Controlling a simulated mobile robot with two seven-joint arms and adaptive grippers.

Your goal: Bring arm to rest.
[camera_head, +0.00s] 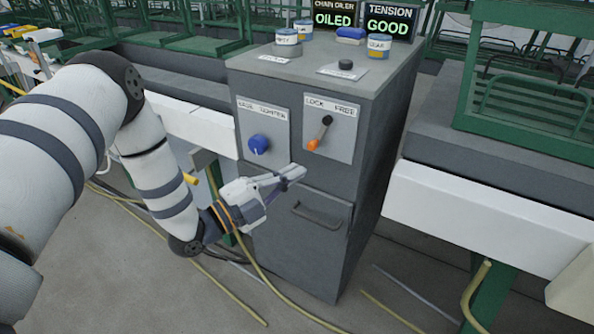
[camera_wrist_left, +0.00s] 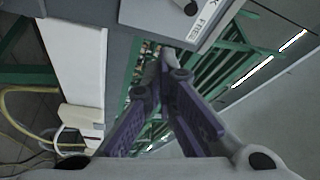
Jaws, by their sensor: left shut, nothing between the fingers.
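My left arm comes in from the left in the head view. Its gripper (camera_head: 293,173) is in front of the grey cabinet (camera_head: 310,225), below the blue knob and above the drawer handle. The left wrist view shows the same gripper (camera_wrist_left: 165,60) with its fingers together and nothing between them. Whether it touches the cabinet I cannot tell. My right gripper is not in view.
The cabinet front carries a blue knob (camera_head: 259,144), an orange-tipped lever (camera_head: 318,134) and a handle (camera_head: 318,215). On top are several tins, a black knob (camera_head: 345,65) and two signs reading OILED and GOOD. Yellow hoses (camera_head: 270,285) lie on the floor.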

